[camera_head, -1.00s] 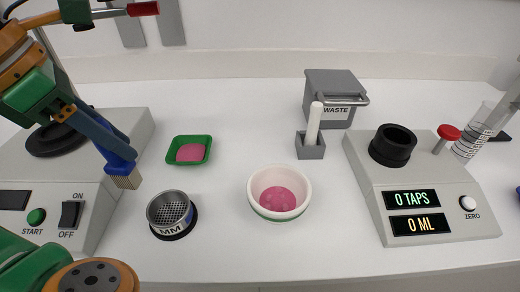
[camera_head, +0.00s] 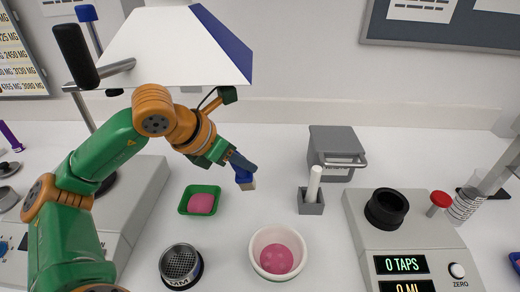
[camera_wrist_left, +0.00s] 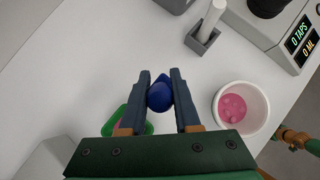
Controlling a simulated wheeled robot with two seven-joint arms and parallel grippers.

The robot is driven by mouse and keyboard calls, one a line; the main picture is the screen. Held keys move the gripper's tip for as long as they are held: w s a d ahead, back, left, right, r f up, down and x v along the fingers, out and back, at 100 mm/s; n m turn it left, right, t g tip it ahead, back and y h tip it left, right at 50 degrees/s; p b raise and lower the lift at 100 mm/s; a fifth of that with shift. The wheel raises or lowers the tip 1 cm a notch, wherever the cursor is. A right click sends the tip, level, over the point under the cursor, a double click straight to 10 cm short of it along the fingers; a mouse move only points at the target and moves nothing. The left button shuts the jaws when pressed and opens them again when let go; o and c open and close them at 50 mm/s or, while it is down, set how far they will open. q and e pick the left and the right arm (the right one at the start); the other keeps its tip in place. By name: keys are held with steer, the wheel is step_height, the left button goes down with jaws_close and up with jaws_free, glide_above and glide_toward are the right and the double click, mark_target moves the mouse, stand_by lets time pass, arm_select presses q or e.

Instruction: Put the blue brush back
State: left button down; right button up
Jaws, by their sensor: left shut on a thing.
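My left gripper (camera_head: 237,162) is shut on the blue brush (camera_head: 243,175) and holds it above the bench, to the right of the small green tray. Its pale bristles point down and slightly right. In the left wrist view the rounded blue end of the brush (camera_wrist_left: 160,97) sits between the two fingers of my left gripper (camera_wrist_left: 160,85). The bristles are hidden there. My right gripper is not in view.
A green tray (camera_head: 186,211) with pink powder, a sieve (camera_head: 180,264) and a white bowl (camera_head: 254,262) stand in front. A grey holder (camera_head: 312,208) with a white stick, a waste bin (camera_head: 333,142) and a tap counter (camera_head: 365,235) are on the right. Bench behind the brush is clear.

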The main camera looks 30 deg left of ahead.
mark_target(252, 177)
arm_select(q)
steer(key=f+b, duration=0.1)
steer(key=f, duration=0.1)
steer(key=w+f+b, duration=0.1)
steer(key=f, duration=0.1)
steer(key=w+f, duration=0.1)
steer(key=f, duration=0.1)
steer(key=shift+w+d+b, duration=0.25)
steer(key=shift+d+b, duration=0.1)
steer(key=shift+b, duration=0.05)
steer(key=w+g+p, duration=0.1)
steer(key=p, duration=0.1)
steer(key=g+p, duration=0.1)
steer(key=p, duration=0.2)
steer(key=w+f+g+y+p, duration=0.1)
steer(key=p, duration=0.2)
steer(key=shift+w+d+g, duration=0.3)
steer(key=shift+w+d, duration=0.05)
steer(key=shift+s+a, duration=0.1)
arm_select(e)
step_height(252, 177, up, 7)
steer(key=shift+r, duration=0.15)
